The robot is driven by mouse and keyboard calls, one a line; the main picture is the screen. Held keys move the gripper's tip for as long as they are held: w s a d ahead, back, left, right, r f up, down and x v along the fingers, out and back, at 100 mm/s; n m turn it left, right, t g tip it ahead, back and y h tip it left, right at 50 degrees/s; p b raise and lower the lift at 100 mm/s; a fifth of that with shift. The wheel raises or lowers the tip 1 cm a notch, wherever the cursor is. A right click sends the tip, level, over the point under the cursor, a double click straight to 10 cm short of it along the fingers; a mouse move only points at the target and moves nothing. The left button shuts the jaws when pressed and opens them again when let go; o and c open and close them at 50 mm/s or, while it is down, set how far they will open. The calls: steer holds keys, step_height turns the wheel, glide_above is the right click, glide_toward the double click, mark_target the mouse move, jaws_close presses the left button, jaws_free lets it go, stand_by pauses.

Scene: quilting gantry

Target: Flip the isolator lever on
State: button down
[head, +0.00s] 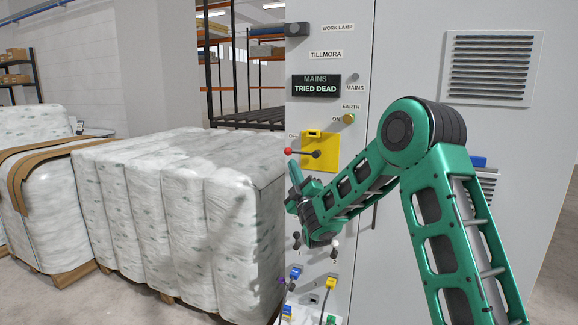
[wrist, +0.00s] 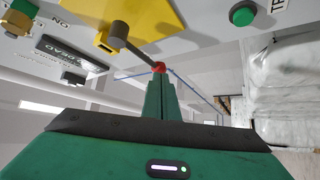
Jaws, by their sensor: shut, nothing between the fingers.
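The isolator lever is a grey bar with a red knob (head: 288,151) on a yellow plate (head: 331,145) on the grey cabinet front. In the head view the bar lies about level, knob to the left. In the wrist view the bar (wrist: 132,45) runs from the yellow plate (wrist: 150,14) to the red knob (wrist: 159,66). My gripper (head: 293,166) is shut and empty, just below the knob in the head view. In the wrist view its fingertips (wrist: 159,79) overlap the knob's edge; I cannot tell whether they touch it.
The cabinet carries a dark display (head: 316,86) reading "MAINS TRIED DEAD" and a brass earth knob (head: 348,118) labelled ON. A green button (wrist: 242,13) shows in the wrist view. Below my gripper are small toggles and coloured plugs (head: 330,283). Wrapped white bales (head: 185,210) stand left.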

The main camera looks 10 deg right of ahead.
mark_target(289, 155)
steer(key=shift+x, duration=1.65)
